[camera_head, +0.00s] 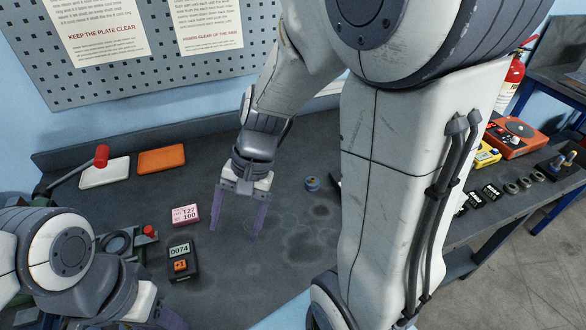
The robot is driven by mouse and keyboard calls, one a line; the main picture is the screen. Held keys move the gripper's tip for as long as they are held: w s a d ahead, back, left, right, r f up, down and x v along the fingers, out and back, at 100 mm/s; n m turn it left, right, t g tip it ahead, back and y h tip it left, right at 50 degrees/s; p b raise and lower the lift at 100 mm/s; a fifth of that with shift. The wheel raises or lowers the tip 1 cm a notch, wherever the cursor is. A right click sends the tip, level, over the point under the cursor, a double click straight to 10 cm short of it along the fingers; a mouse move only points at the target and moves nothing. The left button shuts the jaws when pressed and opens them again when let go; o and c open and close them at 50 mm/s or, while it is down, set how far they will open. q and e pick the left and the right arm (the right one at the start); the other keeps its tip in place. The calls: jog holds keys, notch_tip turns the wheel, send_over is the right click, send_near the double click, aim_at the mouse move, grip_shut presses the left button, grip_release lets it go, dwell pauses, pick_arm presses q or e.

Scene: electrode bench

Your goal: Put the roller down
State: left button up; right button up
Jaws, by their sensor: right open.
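A tool with a red end and a dark shaft, which looks like the roller (101,157), lies at the far left of the bench. Its red end is over a white plate (107,173); I cannot tell whether they touch. My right gripper (236,233) is open and empty above the middle of the bench, well to the right of the roller. My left gripper (170,318) is at the lower left, cut off by the picture's edge, and its jaws cannot be made out.
An orange plate (162,160) lies beside the white one. A pink block (186,214) and a dark meter reading 0074 (181,259) sit left of my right gripper. A small blue item (312,184) is to its right. The grey bench (275,245) is clear around it.

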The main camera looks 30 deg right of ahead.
jog(key=w+d+f+m+t+y+b, duration=0.1)
jog(key=w+d+f+m+t, duration=0.15)
jog(key=d+m, duration=0.4)
jog(key=w+d+f+m+t+y, duration=0.1)
jog(key=w+d+m, duration=0.2)
jog(key=d+m, duration=0.3)
jog(key=m+t+h+b, duration=0.15)
jog(key=m+t, duration=0.35)
jog(key=m, duration=0.5)
send_near(312, 178)
jog(key=shift+s+a+f+h, duration=0.25)
jog(key=shift+s+a+h, duration=0.1)
jog(key=shift+a, duration=0.15)
jog(key=x, duration=0.4)
jog(key=shift+w+f, duration=0.1)
jog(key=shift+w, duration=0.1)
jog(key=shift+w+x, duration=0.2)
jog(key=shift+x, duration=2.5)
jog(key=shift+d, duration=0.1)
grip_shut()
jog(key=shift+r, duration=0.3)
